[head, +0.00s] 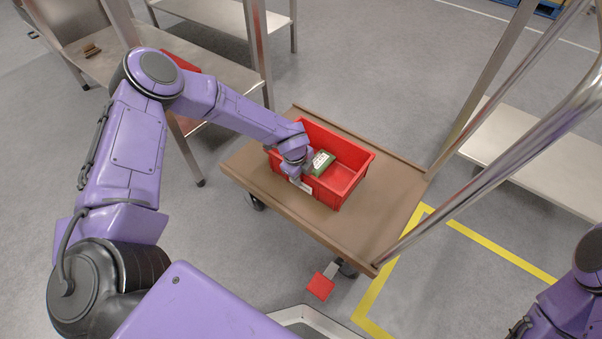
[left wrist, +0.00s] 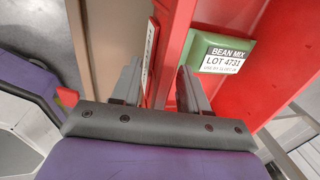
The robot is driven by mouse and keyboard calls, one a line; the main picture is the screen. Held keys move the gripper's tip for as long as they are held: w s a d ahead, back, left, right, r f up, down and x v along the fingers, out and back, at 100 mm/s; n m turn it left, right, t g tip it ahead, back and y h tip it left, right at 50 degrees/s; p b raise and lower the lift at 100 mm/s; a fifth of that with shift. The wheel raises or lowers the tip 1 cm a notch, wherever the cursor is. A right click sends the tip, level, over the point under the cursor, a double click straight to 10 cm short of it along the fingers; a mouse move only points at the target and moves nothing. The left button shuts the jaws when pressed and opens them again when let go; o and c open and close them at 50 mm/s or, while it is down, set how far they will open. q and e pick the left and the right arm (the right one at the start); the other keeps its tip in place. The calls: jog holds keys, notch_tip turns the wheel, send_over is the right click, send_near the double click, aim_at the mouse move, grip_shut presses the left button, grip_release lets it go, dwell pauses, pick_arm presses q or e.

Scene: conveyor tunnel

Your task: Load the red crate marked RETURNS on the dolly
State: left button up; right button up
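The red crate (head: 345,192) sits on the brown deck of the dolly (head: 365,228). A green pack (head: 319,163) lies inside it; in the left wrist view the pack (left wrist: 215,55) has a label reading BEAN MIX, LOT 4731. My left gripper (head: 301,180) is at the crate's near-left wall. In the left wrist view its two fingers (left wrist: 158,85) straddle the red wall (left wrist: 172,45), one inside and one outside. A gap shows beside the outer finger, so it looks open. A white label (left wrist: 149,50) is on the wall's outer face, its text unreadable. My right gripper is out of view.
The dolly's metal handle (head: 495,165) rises on the right. A metal table (head: 110,58) stands at upper left with small brown items and red objects near it. A low pale shelf (head: 535,160) is at right. Yellow floor lines (head: 490,245) run by the dolly.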

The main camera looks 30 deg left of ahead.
pick_arm(q)
jog(key=shift+r, duration=0.1)
jog(key=p+v, duration=0.4)
jog(key=v, duration=0.8)
jog(key=s+a+f+m+y, duration=0.1)
jog(key=s+f+m+y, duration=0.2)
jog(key=s+f+m, duration=0.45)
jog(key=s+f+m+y, duration=0.2)
jog(key=s+f+m, duration=0.2)
jog(key=s+m, duration=0.65)
jog(key=s+f+m, duration=0.1)
jog(key=s+m, duration=0.2)
jog(key=m, duration=0.6)
jog(key=s+f+m, duration=0.1)
jog(key=s+m, duration=0.3)
jog(key=m, duration=0.5)
jog(key=s+f+m+h, duration=0.1)
jog(key=s+m, duration=0.3)
jog(key=m, duration=0.5)
jog(key=shift+s+a+m+t, duration=0.25)
jog(key=shift+a+m+t, duration=0.15)
jog(key=shift+a, duration=0.1)
